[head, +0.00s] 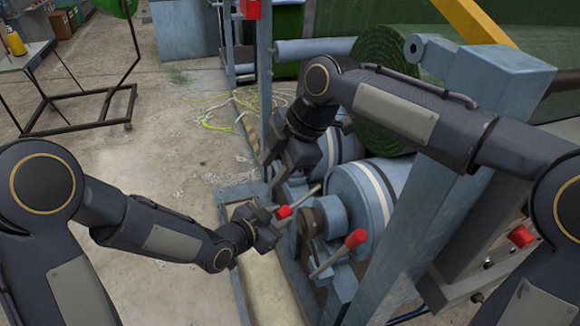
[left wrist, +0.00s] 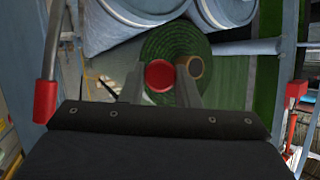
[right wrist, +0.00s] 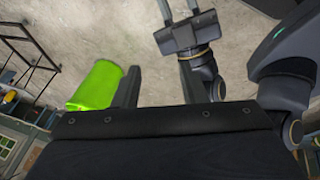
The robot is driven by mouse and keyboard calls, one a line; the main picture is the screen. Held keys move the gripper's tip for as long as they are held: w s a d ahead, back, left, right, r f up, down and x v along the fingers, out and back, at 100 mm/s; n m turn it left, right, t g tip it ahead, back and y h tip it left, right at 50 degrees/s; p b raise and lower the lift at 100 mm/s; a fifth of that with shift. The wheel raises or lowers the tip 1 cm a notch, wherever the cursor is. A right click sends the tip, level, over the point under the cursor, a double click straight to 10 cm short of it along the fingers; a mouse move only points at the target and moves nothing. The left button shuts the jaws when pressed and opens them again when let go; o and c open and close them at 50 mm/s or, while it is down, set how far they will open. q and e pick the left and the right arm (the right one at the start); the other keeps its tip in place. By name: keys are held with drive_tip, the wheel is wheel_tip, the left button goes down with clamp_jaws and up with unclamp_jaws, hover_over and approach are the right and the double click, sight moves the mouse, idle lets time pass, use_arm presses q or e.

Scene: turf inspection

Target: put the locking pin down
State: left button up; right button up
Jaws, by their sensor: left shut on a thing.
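My left gripper (head: 268,222) is shut on the locking pin, whose red round end (left wrist: 160,76) shows between the two fingers in the left wrist view. In the head view a red knob (head: 283,211) shows right at this gripper's tips. The gripper is just left of the blue drum (head: 352,205), above a long pale-floored tray (head: 262,277). The rest of the pin is hidden. My right gripper (head: 287,184) is above and behind the left one, pointing down. Its fingers (right wrist: 158,88) are apart with nothing seen between them.
A red-handled lever (head: 355,239) stands right of my left gripper, close to the drum. A blue post (head: 455,150) rises at the right. A green turf roll (head: 385,55) is behind. Yellow-green cord (head: 220,118) lies on the floor. The concrete floor at left is mostly clear.

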sight(296, 202)
drive_tip(key=w+d+f+n+h, duration=0.3)
drive_tip(key=w+d+f+n, duration=0.1)
drive_tip(key=w+d+f, duration=0.25)
use_arm(q)
drive_tip(key=shift+r, duration=0.1)
use_arm(e)
drive_tip(key=f, duration=0.3)
drive_tip(key=a+f, duration=0.1)
drive_tip(key=f, duration=0.3)
drive_tip(key=w+f, duration=0.1)
drive_tip(key=f, duration=0.3)
drive_tip(key=shift+a, duration=0.25)
drive_tip(key=shift+c, duration=0.5)
use_arm(q)
drive_tip(key=shift+s, duration=0.1)
use_arm(e)
clamp_jaws()
use_arm(q)
drive_tip(key=o, duration=1)
use_arm(e)
drive_tip(key=shift+r, duration=0.1)
use_arm(q)
drive_tip(key=shift+o, duration=0.2)
